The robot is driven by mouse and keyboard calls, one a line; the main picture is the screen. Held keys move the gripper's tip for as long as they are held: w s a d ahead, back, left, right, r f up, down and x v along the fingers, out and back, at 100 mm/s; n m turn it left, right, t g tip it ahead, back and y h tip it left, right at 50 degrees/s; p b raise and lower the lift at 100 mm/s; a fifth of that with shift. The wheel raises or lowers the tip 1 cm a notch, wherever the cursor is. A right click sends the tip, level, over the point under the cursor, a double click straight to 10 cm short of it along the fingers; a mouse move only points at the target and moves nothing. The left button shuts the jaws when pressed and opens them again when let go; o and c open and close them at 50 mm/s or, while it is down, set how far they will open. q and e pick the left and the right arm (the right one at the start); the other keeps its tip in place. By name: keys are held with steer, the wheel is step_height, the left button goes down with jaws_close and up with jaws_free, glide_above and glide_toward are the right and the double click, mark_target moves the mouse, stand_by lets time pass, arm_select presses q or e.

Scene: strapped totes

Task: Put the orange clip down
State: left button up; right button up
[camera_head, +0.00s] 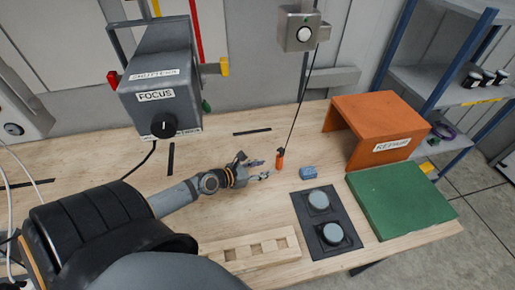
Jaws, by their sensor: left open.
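The orange clip (280,159) is a small upright piece at the lower end of a thin, straight black cord. The cord runs up to a grey box with a white button at the top. I cannot tell whether the clip touches the table or hangs just above it. My left gripper (262,168) is low over the wooden table, just left of the clip. Its fingers are spread and empty, pointing right, with a small gap between them and the clip. My right gripper is not in view.
A blue block (308,173) lies right of the clip. A black panel with two grey discs (331,235), a slotted wooden strip (235,254), a green mat (402,198) and an orange REPAIR stand (377,115) are nearby. A grey FOCUS box (158,85) stands at back left.

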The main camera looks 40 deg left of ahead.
arm_select(q)
steer(key=shift+v, duration=1.25)
steer(key=shift+r, duration=0.1)
